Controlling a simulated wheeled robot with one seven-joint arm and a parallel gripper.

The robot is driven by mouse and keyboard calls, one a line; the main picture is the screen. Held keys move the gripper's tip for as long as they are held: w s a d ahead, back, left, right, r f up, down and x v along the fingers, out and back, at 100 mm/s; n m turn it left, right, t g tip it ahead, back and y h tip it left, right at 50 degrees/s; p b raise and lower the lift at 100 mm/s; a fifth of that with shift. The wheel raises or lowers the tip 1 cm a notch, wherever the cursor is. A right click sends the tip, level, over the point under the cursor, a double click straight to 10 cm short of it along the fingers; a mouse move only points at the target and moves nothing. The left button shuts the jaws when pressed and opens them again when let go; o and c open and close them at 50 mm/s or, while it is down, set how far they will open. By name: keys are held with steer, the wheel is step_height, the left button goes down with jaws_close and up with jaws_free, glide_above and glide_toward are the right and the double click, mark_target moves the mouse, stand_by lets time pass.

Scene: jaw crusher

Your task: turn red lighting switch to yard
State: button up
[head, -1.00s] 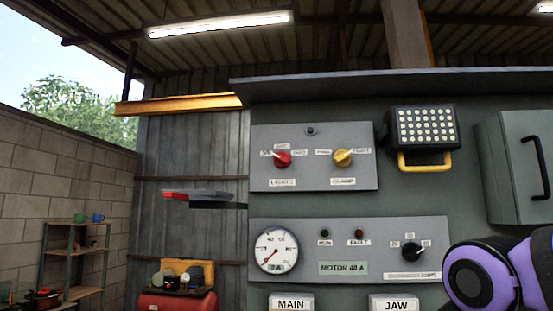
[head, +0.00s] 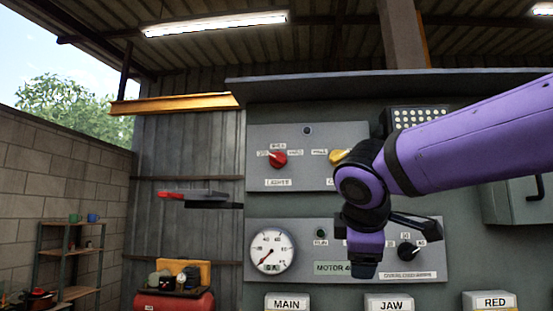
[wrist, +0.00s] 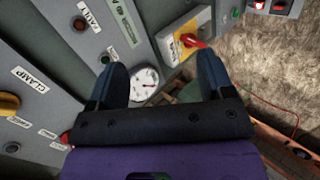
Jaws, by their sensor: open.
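The red lighting switch (head: 279,159) is a round knob on the upper grey panel (head: 318,180) in the head view. Its pale pointer is turned to the upper left, toward the left one of three small labels that I cannot read surely. In the wrist view the red knob (wrist: 65,137) shows only partly, at the left edge of my gripper body. My gripper (wrist: 162,78) is open, with two dark fingers apart and nothing between them. In the head view my arm hangs in front of the panels, right of the red switch and apart from it; the fingers are not clear there.
A yellow clamp knob (head: 339,157) sits right of the red switch, partly covered by my arm. Below are a gauge (head: 269,251) and a black selector (head: 408,250). A red-handled shelf-like object (head: 192,195) is at left.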

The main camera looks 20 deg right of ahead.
steer(key=w+a+r+n+t+h, duration=0.2)
steer(key=w+a+r+n+t, duration=0.3)
steer(key=w+r+n, duration=0.6)
steer(key=n+t, duration=0.3)
glide_toward(277, 158)
steer(key=shift+h, duration=0.4)
steer(key=x, duration=0.9)
steer(key=shift+w+a+f, duration=0.15)
steer(key=shift+w, duration=0.2)
steer(key=c, duration=0.9)
